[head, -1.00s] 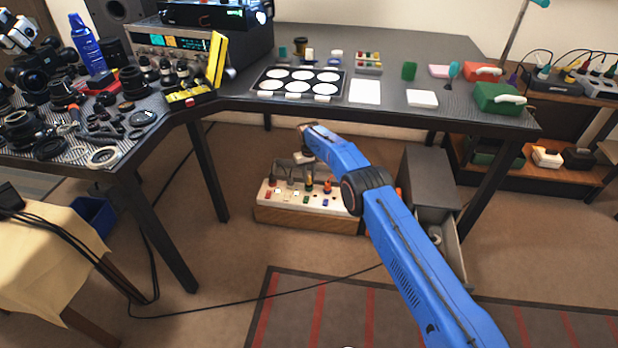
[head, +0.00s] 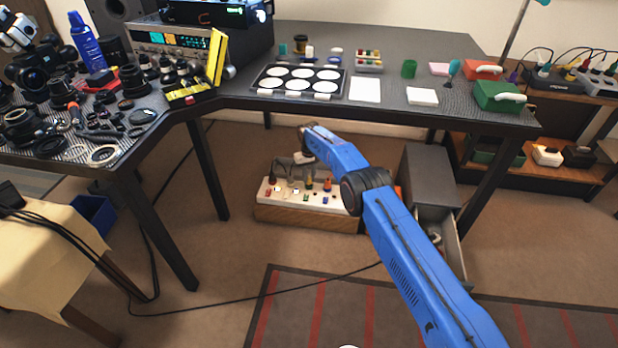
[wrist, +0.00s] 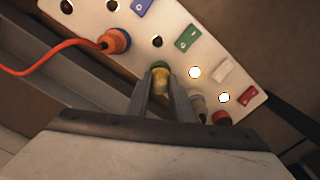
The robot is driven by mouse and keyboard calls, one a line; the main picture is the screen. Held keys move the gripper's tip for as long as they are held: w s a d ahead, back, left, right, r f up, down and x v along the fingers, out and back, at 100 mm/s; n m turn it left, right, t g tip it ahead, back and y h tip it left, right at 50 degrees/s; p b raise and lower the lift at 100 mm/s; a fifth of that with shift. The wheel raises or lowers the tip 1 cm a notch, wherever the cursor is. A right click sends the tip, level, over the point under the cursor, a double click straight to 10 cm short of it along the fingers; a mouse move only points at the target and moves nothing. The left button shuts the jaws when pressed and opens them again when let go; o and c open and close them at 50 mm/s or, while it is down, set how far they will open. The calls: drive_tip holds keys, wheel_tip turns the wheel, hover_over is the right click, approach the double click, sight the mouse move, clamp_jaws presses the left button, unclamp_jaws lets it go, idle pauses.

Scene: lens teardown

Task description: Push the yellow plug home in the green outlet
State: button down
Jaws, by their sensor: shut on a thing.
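The yellow plug (wrist: 161,83) is between the two fingertips of my gripper (wrist: 163,88) in the wrist view. My gripper is shut on it. The green outlet (wrist: 160,65) shows as a ring just beyond the plug, on the white panel of the strip. The plug is in line with the outlet and looks to be at its mouth or partly in it; the fingers hide its lower part, so I cannot tell how deep it sits. In the head view my arm reaches down to the white strip (head: 265,195) on its wooden base under the table.
An orange plug (wrist: 117,40) with an orange cord sits in a blue outlet close to the left. A grey drawer cabinet (head: 427,178) stands right of the strip.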

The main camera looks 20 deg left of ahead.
drive_tip(key=shift+f, duration=0.5)
idle(0.5)
drive_tip(key=c, duration=1.5)
unclamp_jaws()
drive_tip(key=shift+r, duration=3.75)
